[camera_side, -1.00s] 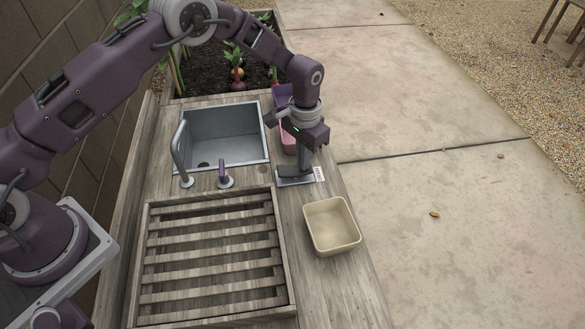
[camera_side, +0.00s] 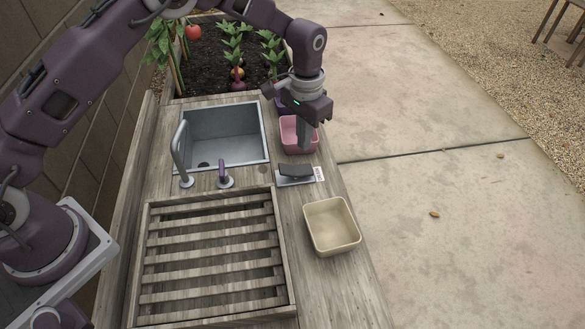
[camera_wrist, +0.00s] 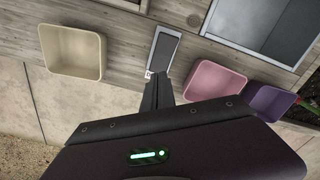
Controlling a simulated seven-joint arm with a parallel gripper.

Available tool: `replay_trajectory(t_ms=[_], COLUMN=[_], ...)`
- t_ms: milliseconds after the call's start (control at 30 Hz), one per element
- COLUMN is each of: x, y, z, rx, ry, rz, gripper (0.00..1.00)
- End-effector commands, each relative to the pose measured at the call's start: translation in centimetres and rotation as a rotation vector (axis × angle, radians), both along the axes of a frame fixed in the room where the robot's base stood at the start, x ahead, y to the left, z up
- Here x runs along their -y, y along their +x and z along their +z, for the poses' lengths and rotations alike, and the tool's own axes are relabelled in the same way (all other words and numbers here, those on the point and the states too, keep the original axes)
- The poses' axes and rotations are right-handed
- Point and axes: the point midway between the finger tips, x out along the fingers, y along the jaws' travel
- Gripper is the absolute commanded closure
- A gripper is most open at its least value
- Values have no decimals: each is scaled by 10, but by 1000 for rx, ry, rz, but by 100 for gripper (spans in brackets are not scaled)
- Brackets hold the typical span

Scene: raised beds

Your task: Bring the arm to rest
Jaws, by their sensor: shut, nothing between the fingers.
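My gripper (camera_side: 303,147) is shut and empty. It points down above the counter's right side, in front of the pink bin (camera_side: 289,133) from the side camera, and hides part of that bin. In the side view the plate, with a dark top (camera_side: 295,171) and a white label, lies nearer the camera, apart from the fingers.
A cream bin (camera_side: 332,227) stands empty at the counter's right edge. A sink (camera_side: 222,150) with a tall grey tap (camera_side: 180,150) is left of my gripper. A slatted wooden rack (camera_side: 210,262) lies in front. A purple bin (camera_wrist: 268,102) and a planted soil bed (camera_side: 205,60) are behind.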

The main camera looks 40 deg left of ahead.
Motion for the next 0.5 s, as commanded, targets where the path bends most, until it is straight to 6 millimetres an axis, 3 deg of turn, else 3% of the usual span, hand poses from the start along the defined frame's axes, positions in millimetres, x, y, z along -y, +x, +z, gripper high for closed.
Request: replay_trajectory(t_ms=[100,167,267,333,400,500], x=[0,-2,-14,-29,-45,-66], y=[0,0,-11,-34,-67,-126], z=[1,12,68,124,175,229], rx=[1,12,61,110,164,240], ry=[0,-2,-12,-21,-30,-42], rz=[0,5,28,56,85,127], gripper=[100,100,100,100,100,100])
